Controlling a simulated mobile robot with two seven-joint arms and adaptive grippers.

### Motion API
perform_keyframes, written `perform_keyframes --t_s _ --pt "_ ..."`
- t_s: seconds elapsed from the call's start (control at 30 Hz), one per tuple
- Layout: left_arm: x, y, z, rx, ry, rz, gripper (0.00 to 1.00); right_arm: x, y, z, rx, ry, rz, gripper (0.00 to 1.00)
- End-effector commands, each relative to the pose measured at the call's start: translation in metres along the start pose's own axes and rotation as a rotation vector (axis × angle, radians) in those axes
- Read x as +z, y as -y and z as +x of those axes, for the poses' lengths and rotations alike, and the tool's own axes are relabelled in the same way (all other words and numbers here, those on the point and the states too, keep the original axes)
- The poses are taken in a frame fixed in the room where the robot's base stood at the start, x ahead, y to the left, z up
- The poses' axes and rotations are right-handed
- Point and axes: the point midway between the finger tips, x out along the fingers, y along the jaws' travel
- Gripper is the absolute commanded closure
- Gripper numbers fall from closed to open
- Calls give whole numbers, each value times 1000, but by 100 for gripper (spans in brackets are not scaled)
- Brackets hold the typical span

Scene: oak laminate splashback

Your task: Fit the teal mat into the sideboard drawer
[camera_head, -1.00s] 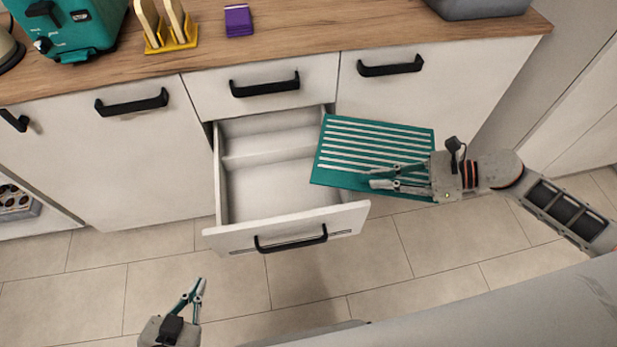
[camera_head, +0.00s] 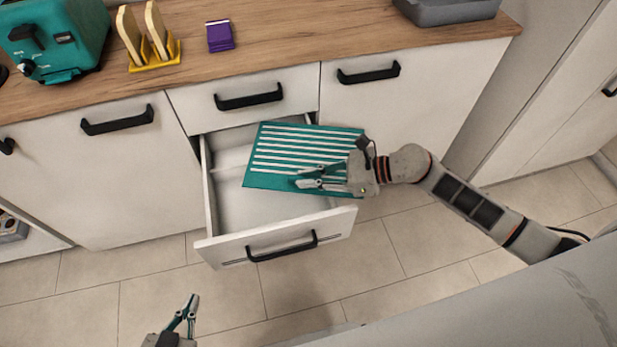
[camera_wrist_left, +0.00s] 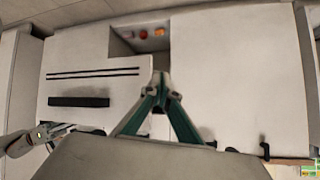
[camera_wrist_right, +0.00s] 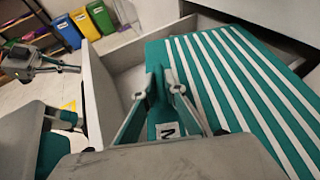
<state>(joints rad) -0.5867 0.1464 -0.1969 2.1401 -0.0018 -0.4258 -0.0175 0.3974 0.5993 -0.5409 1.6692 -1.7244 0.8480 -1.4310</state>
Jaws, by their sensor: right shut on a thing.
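The teal mat (camera_head: 275,180) with white stripes is over the right part of the open sideboard drawer (camera_head: 225,252) in the head view, its right side reaching past the drawer wall. My right gripper (camera_head: 298,181) is shut on the mat's near edge. The right wrist view shows the striped mat (camera_wrist_right: 235,85) between and beyond the fingers (camera_wrist_right: 165,85), with a drawer wall (camera_wrist_right: 98,95) to the left. The drawer's left part looks empty; the mat hides the rest. My left gripper (camera_head: 192,300) is low, in front of the drawer, its fingertips together and empty (camera_wrist_left: 160,80).
The wooden counter (camera_head: 290,50) above holds a teal appliance (camera_head: 60,40), a yellow rack with toast slices (camera_head: 155,60), a purple packet (camera_head: 219,36) and a grey bin (camera_head: 445,10). A closed upper drawer (camera_head: 245,90) sits above the open one. The tiled floor in front is clear.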

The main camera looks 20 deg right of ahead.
Motion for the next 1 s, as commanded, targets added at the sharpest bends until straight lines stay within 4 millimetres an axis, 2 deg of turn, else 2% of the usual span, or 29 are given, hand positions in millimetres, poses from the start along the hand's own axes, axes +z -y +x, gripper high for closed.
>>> perform_keyframes --t_s 0.3,0.7,0.83,0.87,0.9,1.0 --pt "-11 1 -2 0 -18 0 100 -2 0 1 1 3 -1 100" --pt "-2 -3 0 13 -8 13 100 -13 -1 6 2 2 1 100" --pt "-7 -1 0 11 -16 14 100 -12 -1 6 2 3 -1 100" --pt "-8 -1 0 10 -17 14 100 -13 -1 6 2 2 0 82" --pt "-9 -1 0 10 -20 14 100 -13 -1 6 2 2 0 73" --pt "-11 0 0 8 -24 12 100 -13 -1 6 2 2 0 73"
